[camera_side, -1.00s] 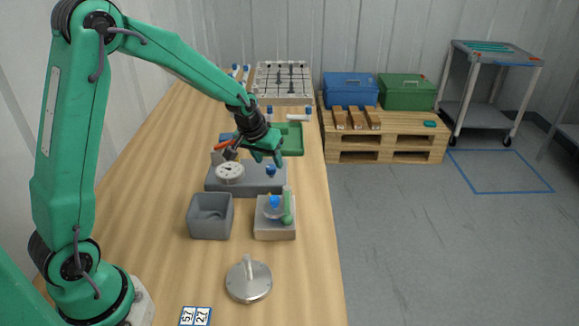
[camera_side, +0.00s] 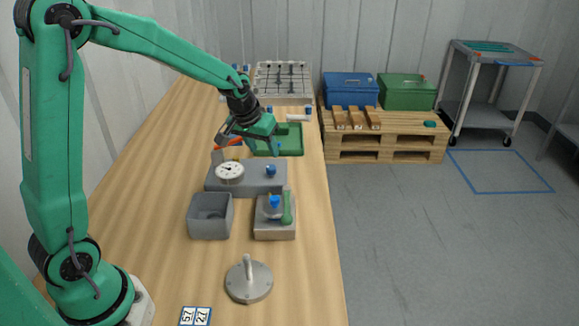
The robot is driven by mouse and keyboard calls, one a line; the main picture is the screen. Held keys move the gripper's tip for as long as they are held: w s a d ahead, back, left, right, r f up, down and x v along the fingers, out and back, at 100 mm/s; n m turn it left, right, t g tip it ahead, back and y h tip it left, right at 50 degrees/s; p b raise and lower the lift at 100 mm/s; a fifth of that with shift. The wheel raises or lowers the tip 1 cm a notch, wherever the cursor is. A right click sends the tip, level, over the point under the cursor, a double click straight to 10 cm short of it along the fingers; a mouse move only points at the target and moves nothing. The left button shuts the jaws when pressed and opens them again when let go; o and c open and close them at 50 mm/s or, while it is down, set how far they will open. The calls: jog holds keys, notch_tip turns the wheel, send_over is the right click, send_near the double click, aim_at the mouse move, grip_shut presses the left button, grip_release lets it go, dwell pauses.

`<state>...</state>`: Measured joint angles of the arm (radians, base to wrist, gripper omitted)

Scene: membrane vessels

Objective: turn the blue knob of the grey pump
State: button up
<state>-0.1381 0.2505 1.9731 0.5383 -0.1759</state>
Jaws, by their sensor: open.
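A flat grey unit (camera_side: 250,186), which looks like the pump, lies across the middle of the bench. A round white gauge (camera_side: 229,172) is at its left, and a small blue knob (camera_side: 271,171) is on its right half. My gripper (camera_side: 250,143) is open and empty, above and behind the unit in the picture. Its right finger hangs above the knob with a visible gap, and its other finger is farther left. Whether the knob has turned cannot be told.
In front stand an open grey bin (camera_side: 210,225) and a pale base (camera_side: 275,233) bearing a blue-topped part and a green handle (camera_side: 287,208). A metal lid (camera_side: 249,283) lies nearer. Behind are a green tray (camera_side: 292,151) and a white rack (camera_side: 284,80).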

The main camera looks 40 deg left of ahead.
aim_at(271, 166)
jog(key=shift+w+a+g, duration=0.25)
jog(key=shift+w+g, duration=0.9)
jog(key=shift+g, duration=0.05)
jog(key=shift+w+a+r+g+h, duration=0.15)
jog(key=shift+w+g, duration=0.1)
jog(key=shift+g, duration=0.25)
jog(key=shift+w+d+r+g+h, duration=0.15)
jog(key=shift+w+g, duration=0.1)
jog(key=shift+g, duration=0.25)
jog(key=shift+a+f, duration=0.1)
jog(key=shift+f, duration=0.1)
jog(key=shift+f, duration=3.8)
jog(key=c, duration=1)
